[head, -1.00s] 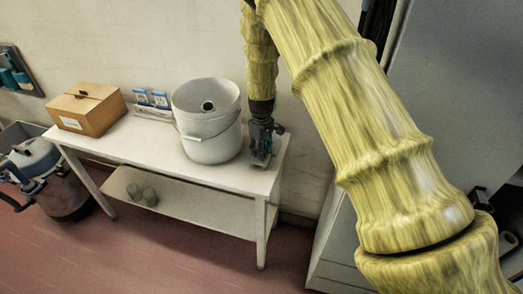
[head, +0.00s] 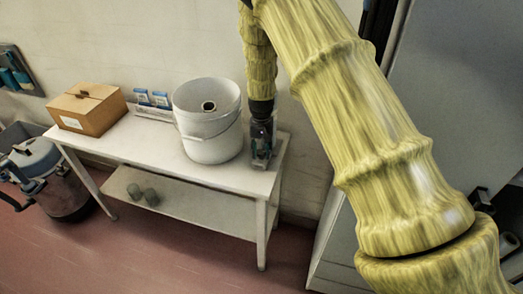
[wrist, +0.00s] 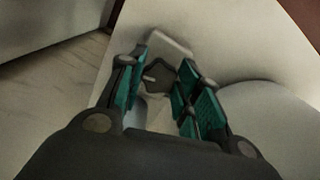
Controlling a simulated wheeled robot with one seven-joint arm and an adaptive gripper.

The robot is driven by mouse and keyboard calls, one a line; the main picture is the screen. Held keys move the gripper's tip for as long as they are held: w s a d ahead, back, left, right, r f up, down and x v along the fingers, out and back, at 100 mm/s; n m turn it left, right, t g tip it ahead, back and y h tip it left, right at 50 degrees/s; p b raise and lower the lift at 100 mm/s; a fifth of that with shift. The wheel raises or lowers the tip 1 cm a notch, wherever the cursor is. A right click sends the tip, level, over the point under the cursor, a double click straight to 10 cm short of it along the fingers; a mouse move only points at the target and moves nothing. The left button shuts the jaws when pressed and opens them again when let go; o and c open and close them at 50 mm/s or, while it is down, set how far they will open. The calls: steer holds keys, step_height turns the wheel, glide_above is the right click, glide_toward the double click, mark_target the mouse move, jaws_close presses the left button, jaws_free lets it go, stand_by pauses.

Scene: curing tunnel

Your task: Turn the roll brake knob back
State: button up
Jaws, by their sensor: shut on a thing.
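The roll brake knob (wrist: 157,78) is a dark, lobed knob with a pale pointer mark, seen in the wrist view between my fingertips. A pale plate or block (wrist: 168,43) shows just behind it. My gripper (head: 262,156) points down at the right end of the white table, beside the bucket. In the wrist view my gripper (wrist: 160,82) has its teal-padded fingers on both sides of the knob, shut on it. In the head view the fingers hide the knob.
A white bucket (head: 210,145) stands on the table (head: 160,152) close left of my gripper. A cardboard box (head: 88,112) and small blue-white packs (head: 152,97) lie farther left. A grey cabinet (head: 440,110) stands at right. A lidded drum (head: 60,190) is on the floor at left.

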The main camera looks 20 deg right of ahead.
mark_target(261, 152)
steer(key=shift+w+r+m, duration=0.15)
steer(key=shift+m, duration=1.15)
steer(key=o, duration=1)
step_height(261, 152, up, 12)
steer(key=shift+f, duration=0.1)
